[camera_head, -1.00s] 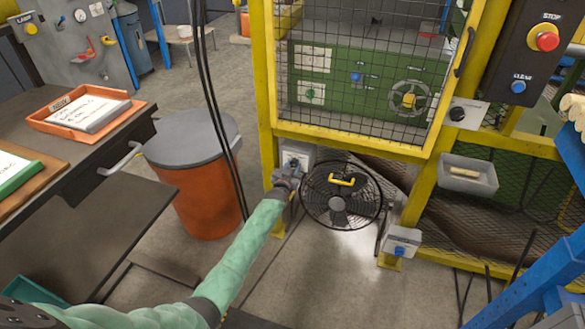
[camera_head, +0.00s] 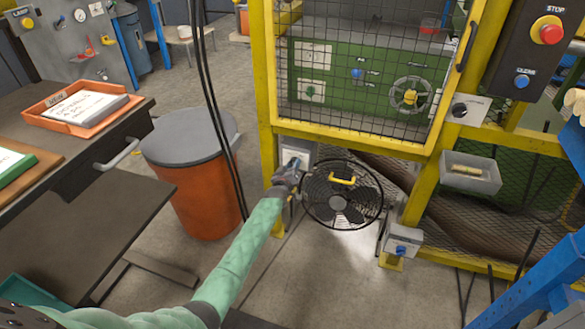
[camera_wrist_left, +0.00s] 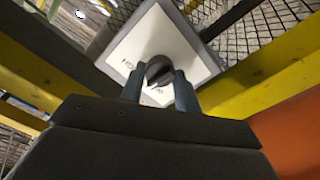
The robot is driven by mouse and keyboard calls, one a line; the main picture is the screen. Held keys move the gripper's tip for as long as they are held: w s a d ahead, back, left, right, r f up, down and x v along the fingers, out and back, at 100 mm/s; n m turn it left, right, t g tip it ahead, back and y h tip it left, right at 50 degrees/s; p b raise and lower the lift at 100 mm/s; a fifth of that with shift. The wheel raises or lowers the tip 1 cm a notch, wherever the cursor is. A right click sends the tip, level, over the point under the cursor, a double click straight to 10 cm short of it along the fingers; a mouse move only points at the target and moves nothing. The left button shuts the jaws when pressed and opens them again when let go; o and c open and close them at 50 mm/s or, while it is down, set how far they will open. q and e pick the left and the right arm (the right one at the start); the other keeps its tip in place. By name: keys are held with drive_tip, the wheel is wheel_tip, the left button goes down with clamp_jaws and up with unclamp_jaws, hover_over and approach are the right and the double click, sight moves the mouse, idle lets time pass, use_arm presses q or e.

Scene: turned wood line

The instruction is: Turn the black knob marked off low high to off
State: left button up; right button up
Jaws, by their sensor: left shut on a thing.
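The black knob (camera_wrist_left: 158,70) sits on a white plate (camera_wrist_left: 140,45) with printed marks around it; "HIGH" is partly readable at its left in the left wrist view. My left gripper (camera_wrist_left: 158,88) is shut on the knob, one finger on each side. In the head view the grey knob box (camera_head: 297,151) is on the yellow post, left of the black fan (camera_head: 342,194). My left gripper (camera_head: 289,177) is at the box there and hides the knob. My right gripper does not show.
An orange bin (camera_head: 203,197) with a grey lid stands left of my left arm. The yellow mesh guard (camera_head: 360,137) rises above the fan. A box with a blue knob (camera_head: 401,249) is low at right. Black cables hang near the bin.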

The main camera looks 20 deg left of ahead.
use_arm(q)
drive_tip(key=n+b, duration=0.3)
drive_tip(key=n, duration=0.6)
drive_tip(key=shift+n, duration=0.4)
idle(0.4)
drive_tip(key=o, duration=1)
drive_tip(key=shift+a, duration=0.1)
drive_tip(key=shift+s, duration=0.1)
